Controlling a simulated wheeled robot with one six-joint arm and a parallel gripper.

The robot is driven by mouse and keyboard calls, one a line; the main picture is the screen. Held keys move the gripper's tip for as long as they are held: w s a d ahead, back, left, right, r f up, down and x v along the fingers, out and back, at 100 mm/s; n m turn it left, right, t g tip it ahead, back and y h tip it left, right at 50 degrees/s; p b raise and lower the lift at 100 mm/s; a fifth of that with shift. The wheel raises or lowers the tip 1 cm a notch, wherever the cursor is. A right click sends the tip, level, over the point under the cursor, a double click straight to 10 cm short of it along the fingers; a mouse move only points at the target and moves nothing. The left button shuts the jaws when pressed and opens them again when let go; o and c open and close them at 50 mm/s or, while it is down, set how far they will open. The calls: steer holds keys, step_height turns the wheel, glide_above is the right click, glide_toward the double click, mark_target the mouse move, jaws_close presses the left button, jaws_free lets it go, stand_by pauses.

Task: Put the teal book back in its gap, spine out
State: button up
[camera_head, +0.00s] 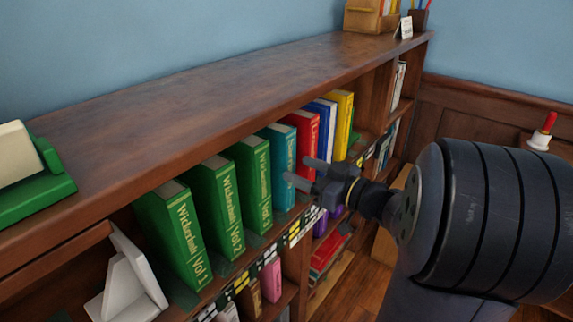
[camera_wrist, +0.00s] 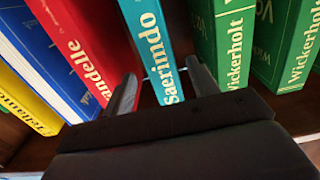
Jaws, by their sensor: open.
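The teal book (camera_head: 283,160) stands upright on the upper shelf, spine out, between a green Wickerholt volume (camera_head: 253,180) and the red book (camera_head: 303,140). My gripper (camera_head: 302,172) is open in front of the teal spine. In the wrist view its two fingertips (camera_wrist: 160,88) lie either side of the lower spine, and nothing is held. Whether the fingers touch the book I cannot tell.
Blue and yellow books (camera_head: 340,120) stand beyond the red one. More green volumes (camera_head: 175,230) and a white bookend (camera_head: 128,280) are at the left. A patterned strip (camera_head: 303,225) runs along the shelf edge. The bookcase top (camera_head: 180,105) is mostly clear.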

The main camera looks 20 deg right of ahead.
steer(key=shift+v, duration=1.6)
steer(key=shift+o, duration=0.4)
